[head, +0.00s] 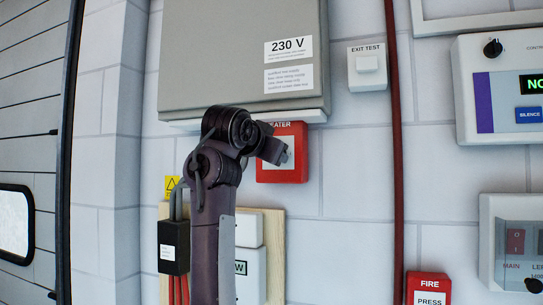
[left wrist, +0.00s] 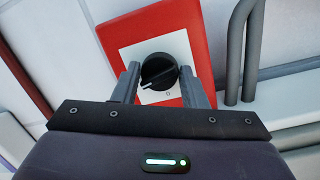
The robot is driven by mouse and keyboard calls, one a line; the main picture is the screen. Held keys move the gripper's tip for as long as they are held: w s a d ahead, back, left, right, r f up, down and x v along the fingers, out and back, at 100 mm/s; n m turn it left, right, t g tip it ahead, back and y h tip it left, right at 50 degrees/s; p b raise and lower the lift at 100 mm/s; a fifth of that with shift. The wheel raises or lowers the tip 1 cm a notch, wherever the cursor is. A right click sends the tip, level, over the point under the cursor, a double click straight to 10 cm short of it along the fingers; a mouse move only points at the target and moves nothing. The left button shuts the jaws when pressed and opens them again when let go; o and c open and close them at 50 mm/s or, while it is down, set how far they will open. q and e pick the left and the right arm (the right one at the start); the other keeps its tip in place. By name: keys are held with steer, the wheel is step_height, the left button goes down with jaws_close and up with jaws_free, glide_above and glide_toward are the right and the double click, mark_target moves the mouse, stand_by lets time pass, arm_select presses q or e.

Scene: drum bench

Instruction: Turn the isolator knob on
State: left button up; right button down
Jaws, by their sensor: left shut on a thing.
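The isolator knob (left wrist: 157,68) is a round black knob with a white pointer line. It sits on a white plate (left wrist: 125,54) in a red box (left wrist: 192,32), tilted in the left wrist view. The pointer line slants to the lower left, and an "O" is printed beside the knob. My left gripper (left wrist: 160,76) is shut on the knob, one finger on each side. In the head view the red box (head: 300,172), whose label reads "EATER" where visible, is partly behind my left gripper (head: 282,154), which hides the knob. My right gripper is not in view.
A grey "230 V" cabinet (head: 215,60) hangs just above the red box. A white exit test switch (head: 367,68) and a red vertical pipe (head: 398,180) are to the right. Control panels (head: 505,125) and a red fire call point (head: 428,289) stand farther right.

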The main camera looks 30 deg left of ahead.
arm_select(q)
steer(key=shift+f+m, duration=0.1)
steer(key=shift+m, duration=0.4)
stand_by(0.3)
steer(key=o, duration=1)
steer(key=shift+c, duration=0.2)
